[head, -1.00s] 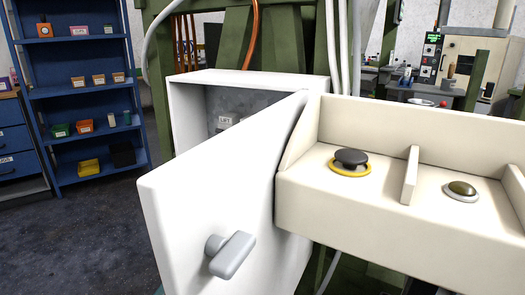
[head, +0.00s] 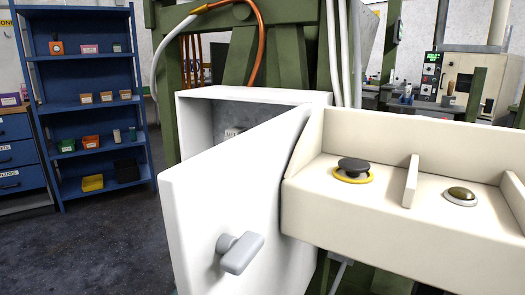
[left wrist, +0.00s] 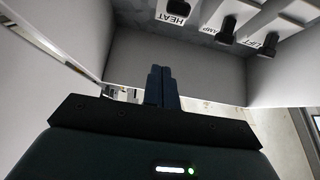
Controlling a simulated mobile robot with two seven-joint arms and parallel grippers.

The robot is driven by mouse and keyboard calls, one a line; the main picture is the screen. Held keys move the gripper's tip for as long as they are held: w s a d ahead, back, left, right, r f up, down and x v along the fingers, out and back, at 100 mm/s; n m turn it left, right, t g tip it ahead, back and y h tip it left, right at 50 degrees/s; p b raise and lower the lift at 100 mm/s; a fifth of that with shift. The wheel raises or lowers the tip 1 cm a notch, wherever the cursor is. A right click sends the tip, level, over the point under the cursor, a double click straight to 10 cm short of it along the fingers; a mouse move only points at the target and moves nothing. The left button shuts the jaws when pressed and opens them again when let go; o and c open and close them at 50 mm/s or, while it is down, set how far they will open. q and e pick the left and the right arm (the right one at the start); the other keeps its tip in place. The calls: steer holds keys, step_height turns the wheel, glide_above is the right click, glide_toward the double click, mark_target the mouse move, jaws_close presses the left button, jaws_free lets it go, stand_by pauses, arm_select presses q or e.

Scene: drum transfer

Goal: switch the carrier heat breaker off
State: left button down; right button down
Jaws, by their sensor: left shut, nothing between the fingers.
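In the left wrist view a row of black breaker levers sits at the top on a grey panel. The door hides most of the inside; neither gripper shows there.
The door's grey handle (head: 241,253) sticks out toward me. A blue shelf (head: 90,125) is at the back left.

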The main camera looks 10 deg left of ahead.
arm_select(q)
steer(key=w+f+v, duration=0.1)
steer(key=v, duration=0.6)
steer(key=shift+f, duration=0.3)
steer(key=shift+s, duration=0.1)
